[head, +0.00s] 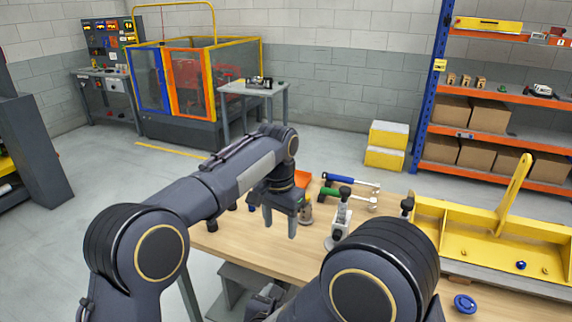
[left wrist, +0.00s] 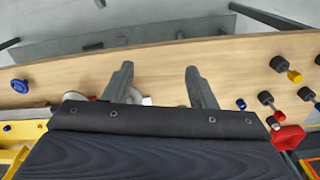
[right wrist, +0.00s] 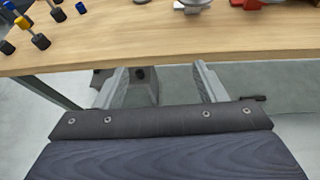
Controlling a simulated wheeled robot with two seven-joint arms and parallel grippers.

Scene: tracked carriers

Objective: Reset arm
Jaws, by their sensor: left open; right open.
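My left gripper (head: 280,218) is in the middle of the head view, above the wooden workbench (head: 250,243), fingers pointing down. In the left wrist view its two fingers (left wrist: 158,68) stand apart with nothing held, over bare wood. My left arm reaches in from the left. My right arm crosses the bottom of the head view, and I cannot clearly make out its gripper there. In the right wrist view, my right gripper (right wrist: 161,68) is open and empty, its fingers seen against the floor just off the edge of the workbench (right wrist: 150,45).
A blue-handled tool (head: 340,181), a green-handled tool (head: 335,194), a metal clamp (head: 341,217) and an orange-red tray (head: 302,179) are on the workbench. A yellow fixture (head: 470,235) and blue knob (head: 465,303) are right. Shelving (head: 490,95) stands behind.

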